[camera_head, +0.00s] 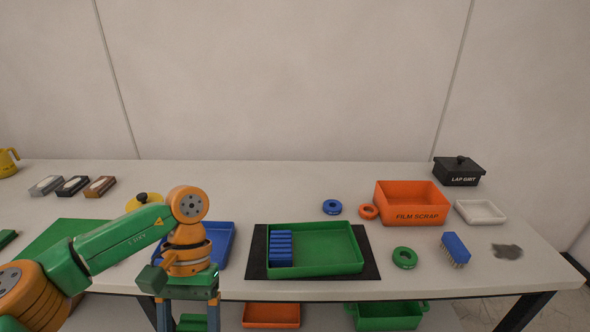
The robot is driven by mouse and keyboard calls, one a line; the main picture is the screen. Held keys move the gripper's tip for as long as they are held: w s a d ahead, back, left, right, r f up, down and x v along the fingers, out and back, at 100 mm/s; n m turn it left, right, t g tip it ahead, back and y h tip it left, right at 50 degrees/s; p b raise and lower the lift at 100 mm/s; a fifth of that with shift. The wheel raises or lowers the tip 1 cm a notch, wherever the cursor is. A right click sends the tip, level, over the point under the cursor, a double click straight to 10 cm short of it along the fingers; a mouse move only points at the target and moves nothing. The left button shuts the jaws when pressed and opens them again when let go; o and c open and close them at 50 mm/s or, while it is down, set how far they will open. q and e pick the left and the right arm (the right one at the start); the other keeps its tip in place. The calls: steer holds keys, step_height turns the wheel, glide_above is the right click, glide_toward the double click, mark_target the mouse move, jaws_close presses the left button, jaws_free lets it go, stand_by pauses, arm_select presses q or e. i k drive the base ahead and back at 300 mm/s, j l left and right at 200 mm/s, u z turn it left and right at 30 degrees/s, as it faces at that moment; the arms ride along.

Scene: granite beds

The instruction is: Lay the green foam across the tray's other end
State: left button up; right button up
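The green tray (335,268) stands on a dark mat (372,268) right of the middle of the table. Blue slotted foam (281,248) lies across its left end; its right end is bare. No piece is clearly the green foam. A small dark green block (7,238) is cut off at the left edge, and I cannot tell what it is. My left gripper (187,318) points down in front of the table's edge, left of the tray. Its fingers are apart, with a green object (192,323) showing between them, seemingly lower down. My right gripper is out of view.
A blue tray (228,236) and green mat (65,234) lie partly behind my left arm. An orange film scrap bin (412,203), blue ring (332,207), orange ring (368,212), green ring (405,258) and brush (455,249) are to the right. Bins sit below the table.

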mark_target(340, 250)
steer(key=i+j+z, duration=0.45)
steer(key=i+j, duration=0.2)
steer(key=j, duration=0.25)
